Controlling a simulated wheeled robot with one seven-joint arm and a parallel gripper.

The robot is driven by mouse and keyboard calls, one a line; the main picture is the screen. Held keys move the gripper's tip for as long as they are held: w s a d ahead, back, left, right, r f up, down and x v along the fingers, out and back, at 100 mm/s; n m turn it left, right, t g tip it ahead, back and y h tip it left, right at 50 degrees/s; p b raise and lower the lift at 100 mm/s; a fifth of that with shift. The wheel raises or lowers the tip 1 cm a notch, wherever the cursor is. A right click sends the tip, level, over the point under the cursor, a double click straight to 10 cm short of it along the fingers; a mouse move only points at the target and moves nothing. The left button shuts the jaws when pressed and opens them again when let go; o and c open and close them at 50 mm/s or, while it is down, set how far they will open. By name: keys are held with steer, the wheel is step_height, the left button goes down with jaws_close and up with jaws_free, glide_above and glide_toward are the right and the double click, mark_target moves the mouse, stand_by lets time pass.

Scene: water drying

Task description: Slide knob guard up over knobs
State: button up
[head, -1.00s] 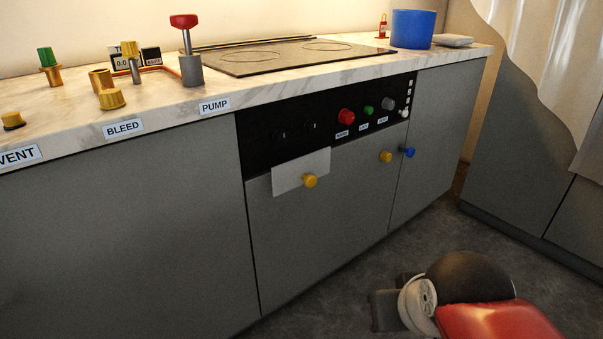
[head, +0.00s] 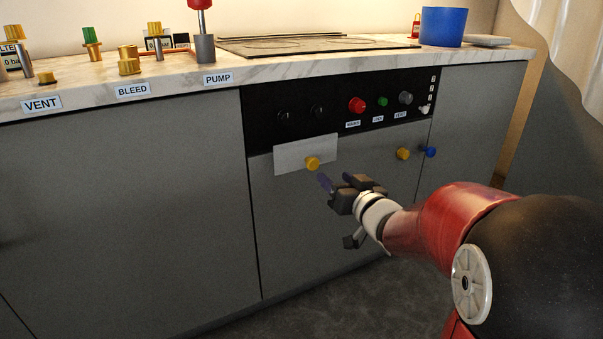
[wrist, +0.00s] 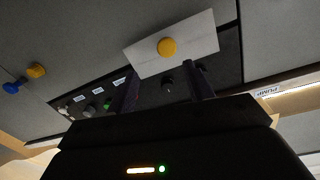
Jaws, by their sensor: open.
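The knob guard (head: 290,156) is a pale flat plate with a yellow knob (head: 312,163) on it, low on the black control panel's left part. Two dark knobs (head: 283,117) show uncovered above it. In the wrist view the guard (wrist: 196,45) and its yellow knob (wrist: 167,47) appear beyond the fingers. My gripper (head: 337,181) is in front of the grey cabinet, below and right of the yellow knob. Its fingers, seen also in the wrist view (wrist: 162,88), are apart and empty. I see no contact with the guard.
Red (head: 357,104), green (head: 382,101) and grey (head: 405,98) knobs sit on the panel's right. Another yellow knob (head: 402,153) and a blue knob (head: 430,152) protrude below. The marble counter (head: 300,66) overhangs the panel. The cabinet front left of the guard is clear.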

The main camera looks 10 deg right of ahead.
mark_target(314, 164)
steer(key=shift+y, duration=0.6)
steer(key=x, duration=0.8)
steer(key=shift+a+f, duration=0.1)
steer(key=shift+a, duration=0.2)
jaws_close()
